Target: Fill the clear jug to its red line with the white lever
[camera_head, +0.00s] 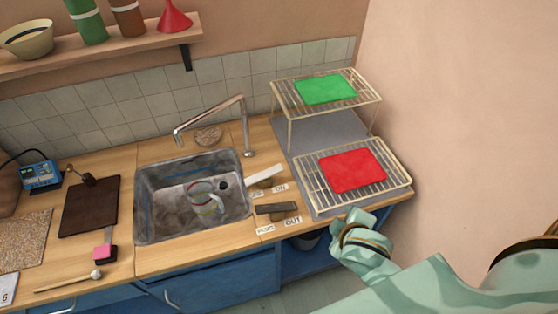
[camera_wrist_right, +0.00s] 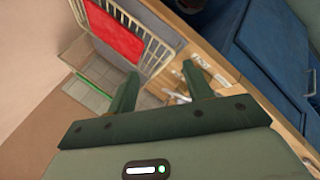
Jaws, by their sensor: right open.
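The clear jug (camera_head: 207,200) stands in the grey sink (camera_head: 147,222) below the metal tap (camera_head: 243,120). A reddish band shows around the jug, and its water level is too small to tell. The white lever (camera_head: 265,173) lies on the counter right of the sink, above labels that seem to read OFF and ON. A dark lever (camera_head: 276,208) is in front of it, by labels HOLD and OUT. My right gripper (camera_head: 347,233) is open and empty, off the counter's front edge, right of both levers. It also shows in the right wrist view (camera_wrist_right: 160,70). My left gripper is out of view.
A shelf (camera_head: 110,45) hangs above.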

